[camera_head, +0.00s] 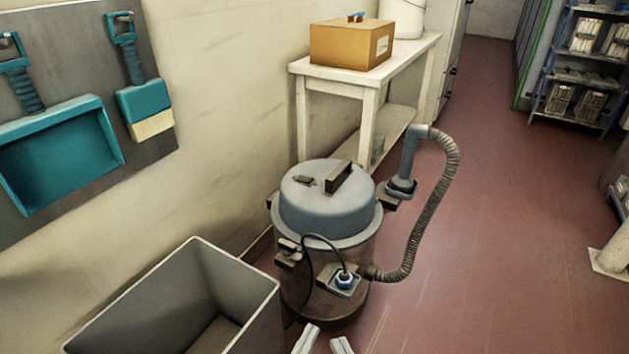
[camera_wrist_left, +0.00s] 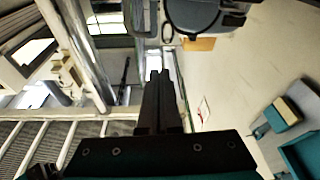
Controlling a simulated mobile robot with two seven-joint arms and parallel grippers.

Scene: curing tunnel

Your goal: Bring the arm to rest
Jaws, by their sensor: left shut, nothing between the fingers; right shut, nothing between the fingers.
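My left gripper (camera_wrist_left: 160,76) shows in the left wrist view as two dark fingers pressed together, with nothing between them. It points up the picture, and its dark body fills the bottom. No arm can be made out for certain in the head view. Two short pale pieces (camera_head: 306,340) stick up at the bottom edge of the head view, and I cannot tell what they belong to. My right gripper is not in sight.
A drum vacuum (camera_head: 325,205) with a ribbed hose stands on the red floor. A grey open bin (camera_head: 190,262) is left of it. Behind is a white table (camera_head: 300,66) with a cardboard box (camera_head: 350,42). Teal tools hang on the wall board.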

